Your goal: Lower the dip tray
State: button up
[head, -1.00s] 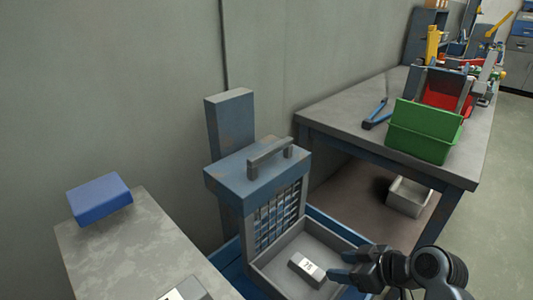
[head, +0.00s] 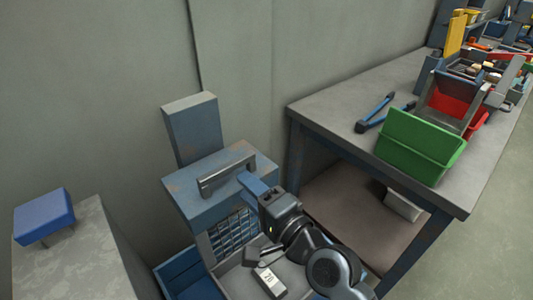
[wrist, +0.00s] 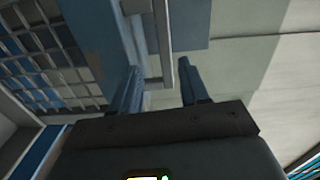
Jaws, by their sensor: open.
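A worn blue block-shaped head with a grid on its side (head: 195,205), which may be the dip tray, stands against a blue post (head: 193,130). A grey bar handle (head: 218,177) is fixed on its top. Below the grid is a grey open tray (head: 232,285) holding a block with a number label (head: 269,281). My gripper (head: 250,180) is open at the right end of the handle. In the wrist view, the handle (wrist: 167,72) lies between the two blue fingers of my gripper (wrist: 157,68), apparently without being clamped. My arm hides part of the grey tray.
A grey bench (head: 340,105) on the right carries a green bin (head: 420,145), a blue-handled tool (head: 375,112) and other bins. A grey cabinet top (head: 75,250) with a blue block (head: 44,215) is at left. The wall is close behind the post.

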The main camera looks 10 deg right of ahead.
aim_at(230, 170)
jog(key=shift+m, duration=0.4)
jog(key=x, duration=0.8)
jog(key=shift+a+r, duration=0.1)
jog(key=shift+r, duration=0.25)
jog(key=shift+c, duration=0.2)
jog(key=shift+s, duration=0.1)
grip_shut()
